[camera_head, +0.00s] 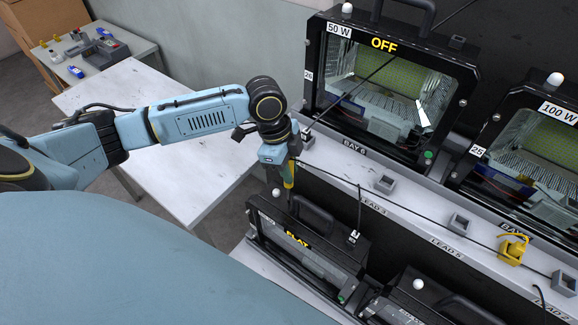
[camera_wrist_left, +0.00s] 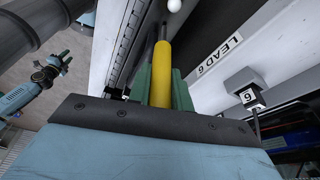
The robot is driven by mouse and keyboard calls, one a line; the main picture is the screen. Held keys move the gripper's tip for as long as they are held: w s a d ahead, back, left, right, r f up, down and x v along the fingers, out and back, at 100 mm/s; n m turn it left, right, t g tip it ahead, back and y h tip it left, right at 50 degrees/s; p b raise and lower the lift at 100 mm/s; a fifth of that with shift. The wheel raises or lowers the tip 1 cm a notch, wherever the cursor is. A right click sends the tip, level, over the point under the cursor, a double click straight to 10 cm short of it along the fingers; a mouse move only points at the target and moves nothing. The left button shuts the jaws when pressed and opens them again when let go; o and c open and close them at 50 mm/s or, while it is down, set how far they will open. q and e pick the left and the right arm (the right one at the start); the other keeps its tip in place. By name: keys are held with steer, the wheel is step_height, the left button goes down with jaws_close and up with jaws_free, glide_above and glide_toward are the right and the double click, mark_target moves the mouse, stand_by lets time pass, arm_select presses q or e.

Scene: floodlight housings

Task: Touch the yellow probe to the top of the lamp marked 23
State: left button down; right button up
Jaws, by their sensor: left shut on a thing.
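My left gripper (camera_head: 289,164) is shut on the yellow probe (camera_head: 288,183), which points down with its dark tip near the top of the lower lamp reading FLAT (camera_head: 315,258). In the left wrist view the yellow probe (camera_wrist_left: 162,70) sits between green fingers (camera_wrist_left: 160,92), its dark tip close to a white knob (camera_wrist_left: 174,5); I cannot tell whether the tip touches anything. No legible 23 shows. The small tag on the FLAT lamp is too small to read.
A shelf (camera_head: 400,208) with LEAD labels, grey holders and thin black cables runs between the lamp rows. A yellow clip (camera_head: 512,250) sits on it. Another lower lamp (camera_head: 418,305) stands at bottom right. A white table (camera_head: 165,145) lies behind my arm.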

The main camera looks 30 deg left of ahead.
mark_target(292, 158)
arm_select(q)
steer(key=shift+f, duration=0.35)
steer(key=shift+s+f+p, duration=0.1)
steer(key=shift+p, duration=0.3)
stand_by(2.1)
step_height(292, 158, up, 5)
steer(key=p, duration=0.5)
steer(key=shift+f, duration=0.1)
steer(key=shift+r+p, duration=0.25)
steer(key=shift+p, duration=0.1)
steer(key=shift+r, duration=0.95)
stand_by(0.4)
